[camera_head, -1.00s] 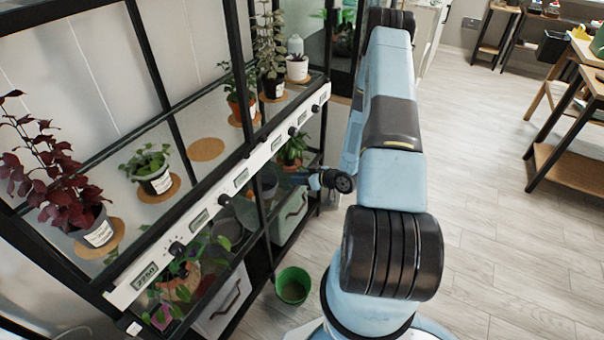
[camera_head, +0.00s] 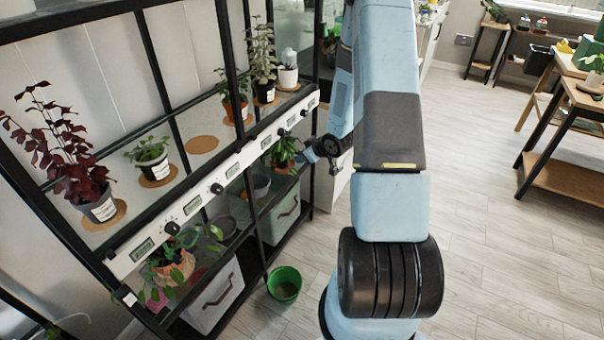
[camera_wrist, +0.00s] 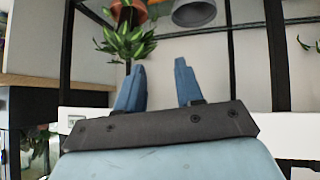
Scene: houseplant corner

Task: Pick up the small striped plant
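A small plant with green, pale-edged striped leaves (camera_head: 283,149) stands in an orange-brown pot on the lower shelf, under the white strip with displays. In the wrist view the striped plant (camera_wrist: 124,42) appears upside down, with its pot (camera_wrist: 130,10) at the top edge. My gripper (camera_wrist: 160,84) is open, its two blue fingers apart with nothing between them. The leaves lie beyond the fingertips, above and to the left of the left finger in the wrist view. In the head view the wrist is just right of the plant, and the fingers are hard to make out.
A grey bowl (camera_wrist: 194,13) is beside the plant's pot. Black shelf posts and the white control strip (camera_head: 205,187) border the shelf opening. Potted plants stand on the upper shelf. A green bucket (camera_head: 284,285) is on the floor; open floor lies to the right.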

